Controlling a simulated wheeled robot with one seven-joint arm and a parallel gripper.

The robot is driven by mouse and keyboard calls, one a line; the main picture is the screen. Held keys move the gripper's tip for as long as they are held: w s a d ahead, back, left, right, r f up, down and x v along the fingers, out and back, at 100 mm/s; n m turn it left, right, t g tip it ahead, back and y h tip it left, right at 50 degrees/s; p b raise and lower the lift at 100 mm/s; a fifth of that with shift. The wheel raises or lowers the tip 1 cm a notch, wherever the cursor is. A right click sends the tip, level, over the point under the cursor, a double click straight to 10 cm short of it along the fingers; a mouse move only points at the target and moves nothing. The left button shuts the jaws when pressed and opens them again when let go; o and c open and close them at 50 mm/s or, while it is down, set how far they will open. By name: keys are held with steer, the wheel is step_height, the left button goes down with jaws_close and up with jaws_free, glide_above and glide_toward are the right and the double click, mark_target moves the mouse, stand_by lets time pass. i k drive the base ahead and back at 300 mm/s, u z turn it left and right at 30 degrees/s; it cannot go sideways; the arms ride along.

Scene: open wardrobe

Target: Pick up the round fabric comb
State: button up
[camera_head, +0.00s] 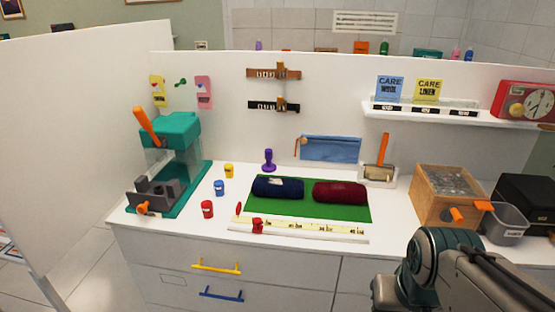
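I cannot tell for sure which thing is the round fabric comb. A small purple tool (268,160) with a knobbed top stands upright on the white counter, behind the green mat (348,213). An orange-handled tool (382,157) with a broad, roughly rectangular head stands upright right of the blue pouch (330,148). A tiny red piece (238,208) is at the mat's left edge. Part of my arm shows at the lower right, in front of the counter. My gripper's fingers are not in view.
A dark blue roll (278,188) and a dark red roll (339,193) lie on the mat. A teal press (177,140) stands left, near several small jars. A wooden box (445,196) and grey bin (503,223) stand right. A shelf (462,114) overhangs the back right.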

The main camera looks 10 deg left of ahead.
mark_target(269, 168)
steer(key=k, duration=0.55)
steer(key=u, duration=0.95)
steer(key=i, duration=1.3)
steer(key=z, duration=0.6)
steer(key=i, duration=0.4)
steer(key=z, duration=0.35)
